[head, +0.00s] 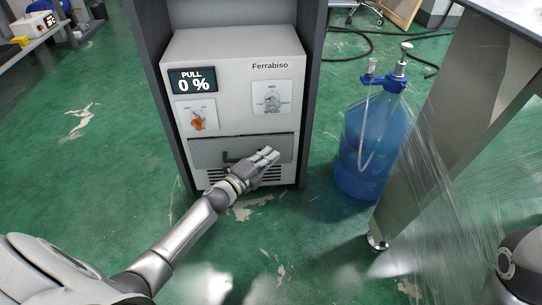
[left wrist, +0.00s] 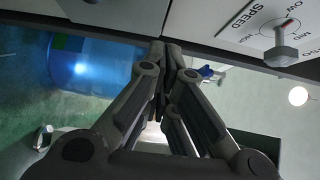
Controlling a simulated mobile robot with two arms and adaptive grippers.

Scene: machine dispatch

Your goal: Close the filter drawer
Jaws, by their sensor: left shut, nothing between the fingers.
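The filter drawer (head: 215,150) is a grey panel low on the front of the white Ferrabiso machine (head: 235,60), with a dark handle (head: 229,159) on it. In the head view it looks flush or nearly flush; any small gap is hard to tell. My left gripper (head: 273,155) is shut and empty, in front of the drawer's right part and right of the handle. Whether it touches the drawer is unclear. In the left wrist view the left gripper's fingertips (left wrist: 165,47) are together near a dark edge of the machine. My right gripper is not in view.
The display (head: 192,81) reads "PULL 0 %". Below are an orange knob (head: 197,122) and a speed dial (head: 272,98), which also shows in the left wrist view (left wrist: 280,52). A blue bottle (head: 365,150) and a metal table (head: 475,90) stand right. Green floor is clear left.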

